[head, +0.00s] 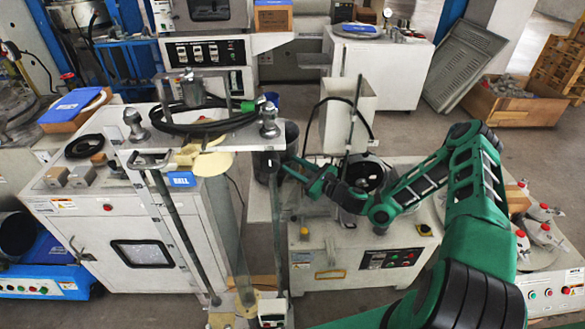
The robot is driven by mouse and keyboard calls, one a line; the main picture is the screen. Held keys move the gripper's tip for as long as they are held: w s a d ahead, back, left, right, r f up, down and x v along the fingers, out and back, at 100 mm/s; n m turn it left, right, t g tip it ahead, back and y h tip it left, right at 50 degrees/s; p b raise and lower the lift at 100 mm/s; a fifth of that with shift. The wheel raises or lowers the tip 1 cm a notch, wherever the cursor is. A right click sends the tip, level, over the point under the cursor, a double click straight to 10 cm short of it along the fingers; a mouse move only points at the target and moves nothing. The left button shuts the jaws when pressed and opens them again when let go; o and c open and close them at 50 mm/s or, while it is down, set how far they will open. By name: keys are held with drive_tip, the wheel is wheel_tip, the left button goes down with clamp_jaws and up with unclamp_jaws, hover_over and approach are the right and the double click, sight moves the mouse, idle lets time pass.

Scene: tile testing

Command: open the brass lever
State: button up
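My green arm reaches in from the lower right, and my gripper (287,168) is at its left end. It is beside a dark cylinder (266,166) on the right side of the tall test frame (225,138). The fingers are small and dark against that cylinder, so I cannot tell whether they are open, shut or touching it. I cannot pick out a brass lever for certain. A pale yellow part (186,157) sits under the frame's left top, well left of my gripper.
A white cabinet (95,225) with a dark window stands left of the frame. A low control box (357,259) lies below my forearm. Grey floor shows at the right back.

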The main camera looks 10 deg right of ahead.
drive_tip(key=shift+c, duration=0.4)
clamp_jaws()
drive_tip(key=shift+w+a+f+n+g+h, duration=0.15)
drive_tip(key=shift+a+f+n+g+h, duration=0.35)
drive_tip(key=shift+a+n+g+h, duration=0.4)
drive_tip(key=shift+w+a+f+n+g+h, duration=0.2)
drive_tip(key=shift+a+f+n+g+h, duration=0.3)
drive_tip(key=shift+n+h, duration=0.7)
drive_tip(key=shift+w+a+f+n+g+h, duration=0.15)
drive_tip(key=shift+a+f+n+g+h, duration=0.45)
drive_tip(key=shift+n+g+h, duration=0.45)
drive_tip(key=shift+h, duration=0.25)
unclamp_jaws()
drive_tip(key=shift+o, duration=0.4)
drive_tip(key=shift+s, duration=0.1)
